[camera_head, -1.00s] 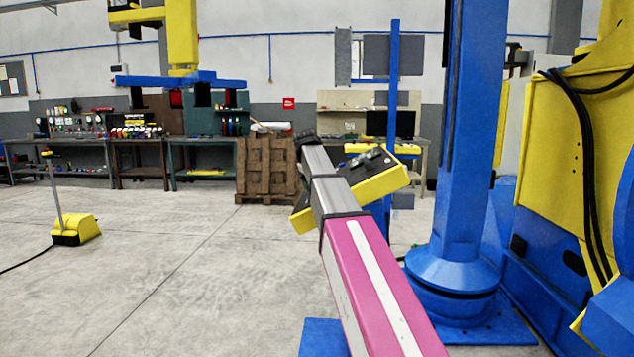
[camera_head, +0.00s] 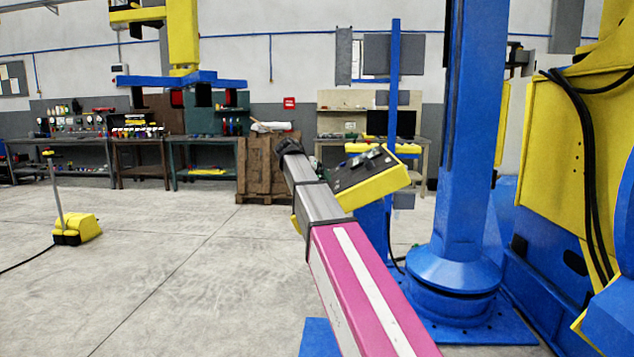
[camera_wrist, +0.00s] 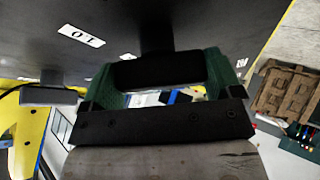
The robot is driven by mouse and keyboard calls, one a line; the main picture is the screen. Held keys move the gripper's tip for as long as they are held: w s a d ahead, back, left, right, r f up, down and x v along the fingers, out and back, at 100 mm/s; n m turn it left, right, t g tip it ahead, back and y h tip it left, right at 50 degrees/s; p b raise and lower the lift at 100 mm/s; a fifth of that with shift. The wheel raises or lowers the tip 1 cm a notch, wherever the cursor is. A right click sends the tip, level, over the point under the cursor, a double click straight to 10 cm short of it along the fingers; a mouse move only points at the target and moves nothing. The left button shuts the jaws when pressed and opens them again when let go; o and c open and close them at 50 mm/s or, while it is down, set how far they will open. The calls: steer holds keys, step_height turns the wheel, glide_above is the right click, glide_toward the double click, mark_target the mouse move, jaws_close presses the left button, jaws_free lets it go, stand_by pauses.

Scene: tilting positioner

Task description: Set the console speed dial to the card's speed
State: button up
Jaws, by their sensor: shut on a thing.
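The yellow console (camera_head: 375,188) with a dark sloped top stands behind my arm in the head view, and small parts on its top are too small to tell apart. In the wrist view, its dark panel (camera_wrist: 205,25) fills the top. My gripper (camera_wrist: 160,78) has its two green fingers shut on the sides of a black knob (camera_wrist: 158,70), which looks like the speed dial. A dark stem runs from it to the panel. A white label (camera_wrist: 82,36) with dark marks lies on the panel, turned round. I cannot tell the dial's setting. I cannot make out the card.
A blue column (camera_head: 462,150) and a large yellow machine part (camera_head: 560,150) stand right of the console. A wooden pallet stack (camera_head: 262,170) and workbenches (camera_head: 205,148) line the back. A yellow pedal unit (camera_head: 76,230) with a cable is at left. The left floor is mostly clear.

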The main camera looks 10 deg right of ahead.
steer(key=shift+m+h, duration=0.4)
steer(key=shift+m, duration=0.7)
steer(key=shift+g, duration=0.3)
steer(key=o, duration=0.7)
steer(key=shift+o, duration=0.2)
steer(key=shift+a, duration=0.1)
steer(key=v, duration=1)
steer(key=shift+a+r, duration=0.2)
steer(key=shift+a, duration=0.05)
steer(key=shift+s, duration=0.1)
